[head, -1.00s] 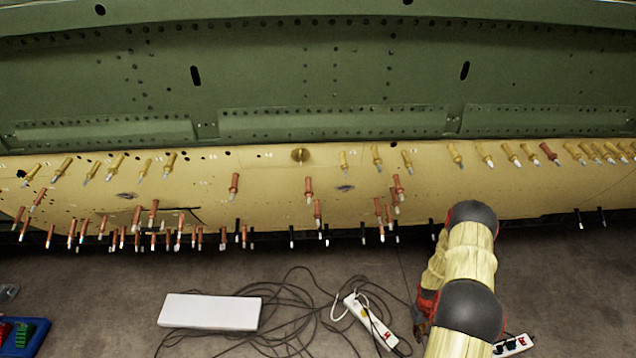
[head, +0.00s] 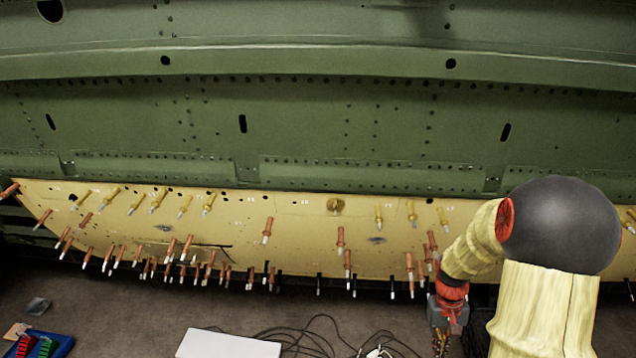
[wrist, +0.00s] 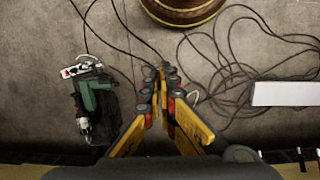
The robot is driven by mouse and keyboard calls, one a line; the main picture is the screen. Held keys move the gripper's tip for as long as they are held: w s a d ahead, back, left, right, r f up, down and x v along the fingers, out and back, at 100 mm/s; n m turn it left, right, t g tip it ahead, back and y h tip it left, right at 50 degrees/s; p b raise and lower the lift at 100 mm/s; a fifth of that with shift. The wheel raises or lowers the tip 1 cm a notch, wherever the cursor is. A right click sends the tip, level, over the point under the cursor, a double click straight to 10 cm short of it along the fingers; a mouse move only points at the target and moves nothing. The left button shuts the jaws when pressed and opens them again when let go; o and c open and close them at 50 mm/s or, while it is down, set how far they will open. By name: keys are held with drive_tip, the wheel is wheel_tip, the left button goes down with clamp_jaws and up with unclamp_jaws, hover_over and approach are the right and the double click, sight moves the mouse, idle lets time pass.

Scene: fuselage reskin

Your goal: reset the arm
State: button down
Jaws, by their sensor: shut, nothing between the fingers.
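My gripper (wrist: 164,74) shows in the wrist view with its yellow and black fingers closed together and nothing between them. It points down over the grey floor. In the head view my gripper (head: 440,345) hangs at the lower right, below the edge of the yellow skin panel (head: 290,225), and is partly cut off by the frame's bottom. My arm, in a cream sleeve with dark round joints, fills the lower right of the head view and hides part of the panel.
Many orange, yellow and black fasteners stick out of the panel under the green fuselage (head: 330,130). A white box (head: 225,345) and loose cables lie on the floor. A blue bin (head: 50,345) stands lower left. A green drill (wrist: 90,98) and a brown reel (wrist: 182,8) show in the wrist view.

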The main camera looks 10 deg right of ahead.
drive_tip(key=s+a+r+n+t, duration=0.1)
drive_tip(key=s+a+r+t, duration=0.1)
drive_tip(key=a+r, duration=0.5)
drive_tip(key=s+a+r+n+t+p, duration=0.1)
drive_tip(key=s+a+r+t, duration=0.2)
drive_tip(key=r, duration=1.1)
drive_tip(key=s+a+r+n+t+p, duration=0.1)
drive_tip(key=s+a+r+t, duration=0.2)
drive_tip(key=a+r, duration=0.7)
drive_tip(key=shift+s+a+r, duration=0.3)
drive_tip(key=shift+s, duration=0.6)
drive_tip(key=shift+d, duration=0.15)
